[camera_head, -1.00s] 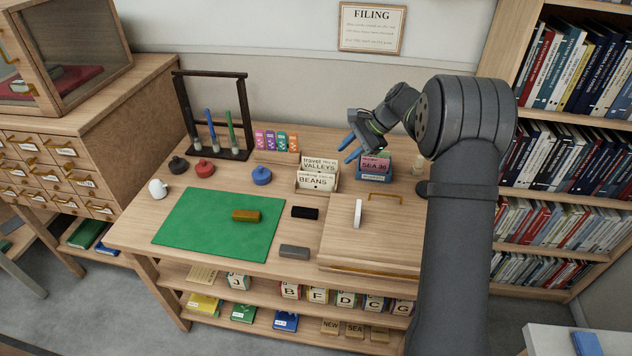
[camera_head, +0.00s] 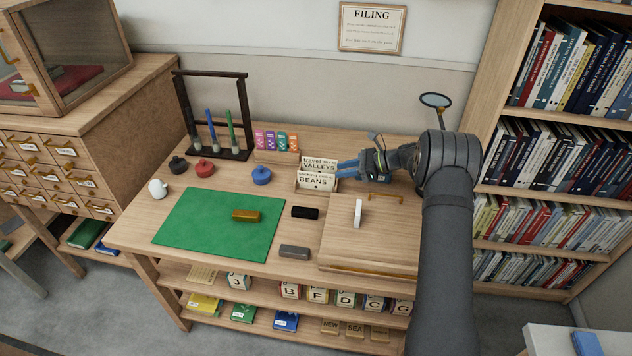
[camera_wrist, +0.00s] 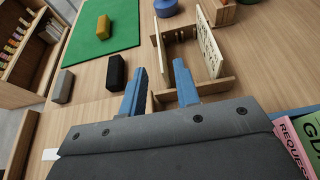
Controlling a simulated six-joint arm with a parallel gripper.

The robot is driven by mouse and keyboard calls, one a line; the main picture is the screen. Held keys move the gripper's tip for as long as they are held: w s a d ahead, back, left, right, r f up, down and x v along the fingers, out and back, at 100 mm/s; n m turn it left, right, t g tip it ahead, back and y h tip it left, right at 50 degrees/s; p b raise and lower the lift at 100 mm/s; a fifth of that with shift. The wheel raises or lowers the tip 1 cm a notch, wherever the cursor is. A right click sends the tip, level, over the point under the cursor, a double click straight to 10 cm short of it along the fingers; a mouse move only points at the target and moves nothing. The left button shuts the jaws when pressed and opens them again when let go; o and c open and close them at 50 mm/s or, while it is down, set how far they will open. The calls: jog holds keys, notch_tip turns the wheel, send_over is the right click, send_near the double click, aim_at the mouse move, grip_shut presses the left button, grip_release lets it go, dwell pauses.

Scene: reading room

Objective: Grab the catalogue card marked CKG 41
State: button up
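Two upright cards stand in a wooden holder at the back middle of the table in the head view. The front card (camera_head: 313,181) reads BEANS, the one behind, VALLEYS (camera_head: 319,165); their small print is too fine to read surely as CKG 41. My gripper (camera_head: 347,169) is just right of the holder, blue fingers pointing left. In the wrist view my gripper (camera_wrist: 160,90) is open, its fingers apart. I see nothing gripped.
A blue holder with pink and green cards (camera_wrist: 300,145) is close at lower right in the wrist view. Coloured packs (camera_head: 276,141) stand behind.

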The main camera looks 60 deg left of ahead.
aim_at(318, 176)
jog(key=x, duration=0.9)
jog(key=shift+f, duration=0.3)
grip_shut()
